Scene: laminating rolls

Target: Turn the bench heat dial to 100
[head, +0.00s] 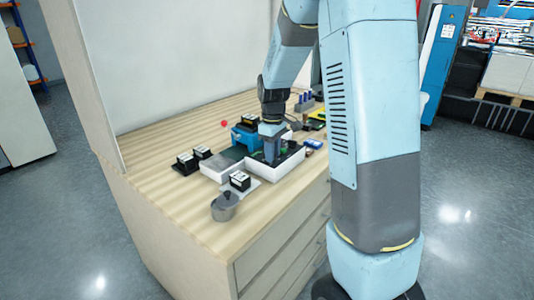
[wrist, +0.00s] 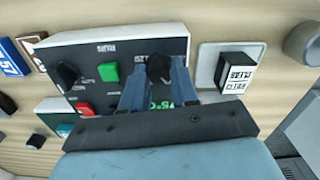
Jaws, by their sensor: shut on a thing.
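The control box (wrist: 62,50) has white sides and a dark face. In the head view it sits on the wooden bench top, its white side (head: 279,171) facing me. A black dial (wrist: 159,67) is on its face, under a small white label. My gripper (wrist: 158,76) is shut on this dial, one finger at each side; in the head view my gripper (head: 271,148) points down onto the box. A green readout (wrist: 164,104) shows between the fingers, partly hidden and unreadable. I cannot read the dial's setting.
The box face also has another black knob (wrist: 68,75), a green button (wrist: 109,72) and a red button (wrist: 85,108). A black block with a white label (wrist: 235,72) stands on a pale plate beside the box. A grey lidded pot (head: 225,206) stands near the bench's front edge.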

